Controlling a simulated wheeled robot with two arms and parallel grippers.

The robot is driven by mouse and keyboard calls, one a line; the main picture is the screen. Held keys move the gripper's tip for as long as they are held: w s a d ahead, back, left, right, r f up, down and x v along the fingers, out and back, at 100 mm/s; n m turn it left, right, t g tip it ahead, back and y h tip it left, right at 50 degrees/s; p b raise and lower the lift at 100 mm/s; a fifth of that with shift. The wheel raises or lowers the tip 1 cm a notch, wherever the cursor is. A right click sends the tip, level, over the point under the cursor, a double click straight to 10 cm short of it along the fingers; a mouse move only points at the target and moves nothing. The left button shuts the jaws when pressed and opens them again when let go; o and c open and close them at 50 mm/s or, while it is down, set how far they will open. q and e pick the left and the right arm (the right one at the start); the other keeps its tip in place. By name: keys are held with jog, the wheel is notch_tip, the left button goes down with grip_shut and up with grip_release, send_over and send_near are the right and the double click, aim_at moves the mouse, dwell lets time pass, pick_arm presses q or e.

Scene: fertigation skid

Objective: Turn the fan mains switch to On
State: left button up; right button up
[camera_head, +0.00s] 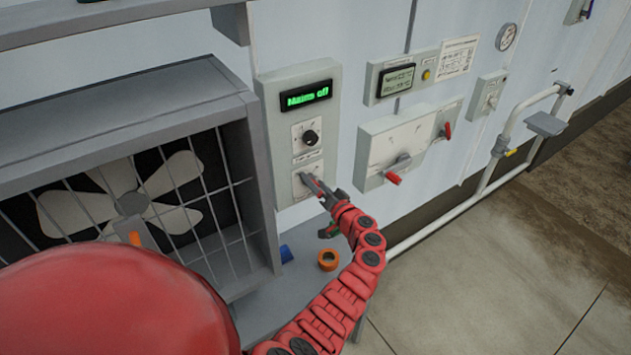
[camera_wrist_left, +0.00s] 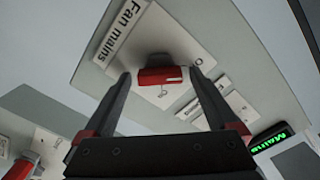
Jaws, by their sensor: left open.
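The fan mains switch shows in the left wrist view as a red handle (camera_wrist_left: 160,76) on a pale plate, beside a label reading "Fan mains" (camera_wrist_left: 122,28). In the head view its plate (camera_head: 299,190) is low on a grey control box (camera_head: 270,130), and my gripper covers most of the switch. The box's display (camera_head: 306,95) reads "Mains off" in green. My left gripper (camera_head: 308,181) is open, with one finger on each side of the red handle; I cannot tell whether they touch it. My right gripper is not in view.
A black knob (camera_head: 310,137) sits above the switch. A caged fan (camera_head: 135,205) stands at left. A box with red-tipped levers (camera_head: 398,150) is to the right, beyond it a white pipe rail (camera_head: 480,195). An orange ring (camera_head: 328,260) and a blue item (camera_head: 286,253) lie on the shelf below.

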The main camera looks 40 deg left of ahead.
pick_arm(q)
jog(key=c, duration=1.4)
jog(key=shift+o, duration=0.2)
